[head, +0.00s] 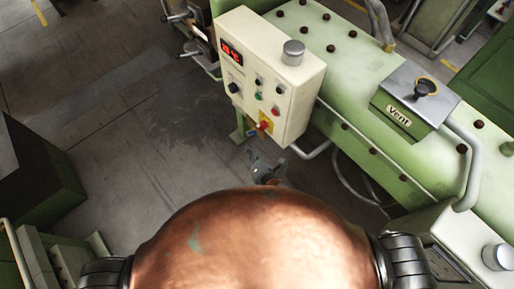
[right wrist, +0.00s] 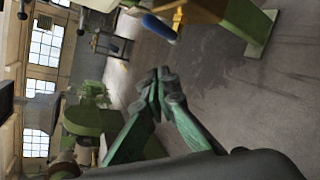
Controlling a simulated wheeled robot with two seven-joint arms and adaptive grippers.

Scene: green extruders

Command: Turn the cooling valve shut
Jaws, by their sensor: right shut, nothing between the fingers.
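A blue handle (right wrist: 158,27), which looks like the cooling valve's lever, shows at the top of the right wrist view. It sticks out below a yellowish part of the machine. In the head view a small bluish bit (head: 251,133) shows under the control box, too small to make out well. My right gripper (right wrist: 160,86) is shut and empty, its green fingers together, apart from the handle in the picture. In the head view the right gripper (head: 266,174) shows small and partly hidden behind my copper-coloured body. My left gripper is not in view.
A cream control box (head: 265,70) with a red display, buttons and a red-yellow switch stands above the handle area. The green extruder (head: 345,70) carries a vent box (head: 415,95) with a black knob. Hoses hang below it. The floor (head: 130,130) at left is clear.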

